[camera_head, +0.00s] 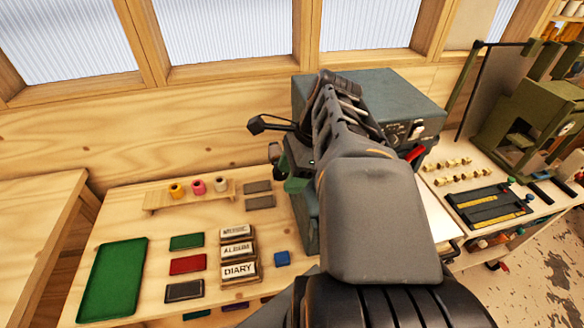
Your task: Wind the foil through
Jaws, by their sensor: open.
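Three small foil rolls stand on a low wooden rack (190,197) at the left: a yellow roll (176,190), a pink roll (198,187) and a cream roll (220,185). A grey-green machine (395,95) with a dial, a switch and a red handle (414,153) stands at the back centre. A black-knobbed lever (262,124) sticks out at its left. My gripper (338,105) is in front of the machine, well right of the rolls. It is open; its fingertips are not clearly seen. My arm hides much of the machine's front, and no foil path shows.
Small brass pieces (455,172) and a dark tray (487,206) lie at right, before an olive press (535,120).

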